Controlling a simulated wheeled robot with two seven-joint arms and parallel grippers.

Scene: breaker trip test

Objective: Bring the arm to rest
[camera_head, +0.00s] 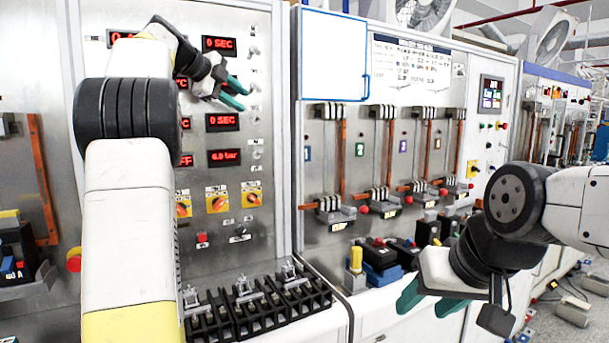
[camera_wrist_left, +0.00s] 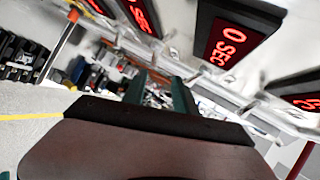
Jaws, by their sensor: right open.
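My left arm rises at the left of the head view. Its gripper (camera_head: 236,93) is up in front of the display panel, pointing right. Its two green fingers are apart with nothing between them; they also show apart in the left wrist view (camera_wrist_left: 159,92). My right gripper (camera_head: 430,301) hangs low at the right of the head view, in front of the bench's front edge. Its green fingers point down and left, apart and empty.
Red digital displays (camera_head: 222,122) and orange rotary switches (camera_head: 216,203) are on the panel behind my left gripper. Black terminal blocks (camera_head: 246,306) stand below. Breaker test stations (camera_head: 332,209) line the middle cabinet. Dark breakers (camera_head: 377,251) sit on the bench near my right gripper.

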